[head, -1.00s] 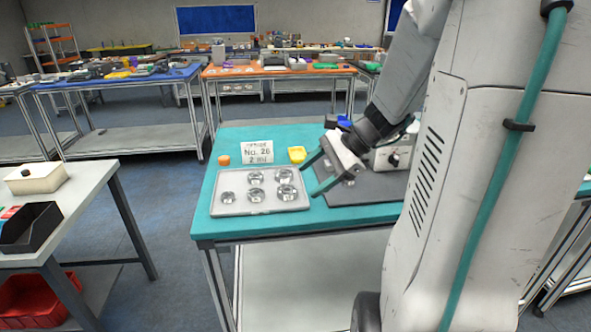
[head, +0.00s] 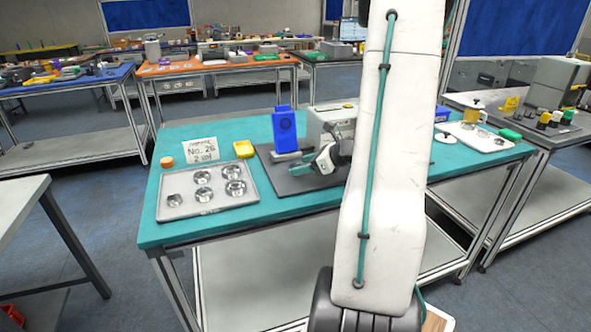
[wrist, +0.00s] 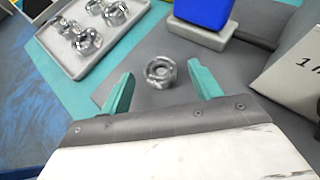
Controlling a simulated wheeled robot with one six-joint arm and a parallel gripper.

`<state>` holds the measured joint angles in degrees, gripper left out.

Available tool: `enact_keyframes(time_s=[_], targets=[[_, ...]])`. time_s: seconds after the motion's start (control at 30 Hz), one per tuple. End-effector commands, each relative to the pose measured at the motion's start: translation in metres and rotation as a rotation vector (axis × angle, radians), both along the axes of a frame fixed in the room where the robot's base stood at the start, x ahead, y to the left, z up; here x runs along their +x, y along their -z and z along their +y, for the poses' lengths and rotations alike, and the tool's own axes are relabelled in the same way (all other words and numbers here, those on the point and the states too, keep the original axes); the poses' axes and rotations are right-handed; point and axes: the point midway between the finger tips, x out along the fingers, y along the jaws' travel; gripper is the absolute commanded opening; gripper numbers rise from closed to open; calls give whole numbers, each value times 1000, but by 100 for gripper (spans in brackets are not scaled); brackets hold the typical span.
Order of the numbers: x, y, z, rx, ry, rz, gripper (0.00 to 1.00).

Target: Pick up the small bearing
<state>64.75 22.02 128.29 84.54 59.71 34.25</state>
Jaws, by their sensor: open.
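A small shiny metal bearing (wrist: 160,72) lies on the dark grey mat (wrist: 225,75) in the wrist view. My gripper (wrist: 161,74) is open, with one teal finger on each side of the bearing and visible gaps between. In the head view my gripper (head: 316,163) is low over the mat (head: 285,188), in front of the blue device; I cannot make out the bearing there. Several other metal bearings sit in the grey tray (head: 218,207) on the left of the teal table. The tray also shows in the wrist view (wrist: 73,60).
The blue device (head: 284,127) on its grey stand is just beyond the gripper. A grey-white box (head: 333,116) stands at its right. A sign (head: 201,150), a yellow bin (head: 244,149) and an orange round item (head: 167,162) stand behind the tray.

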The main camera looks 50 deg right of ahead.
Motion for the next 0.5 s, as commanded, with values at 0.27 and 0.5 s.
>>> enact_keyframes(time_s=[0.27,0.5], targets=[[11,6,3,-2,0,1,63],[11,6,3,-2,0,1,24]])
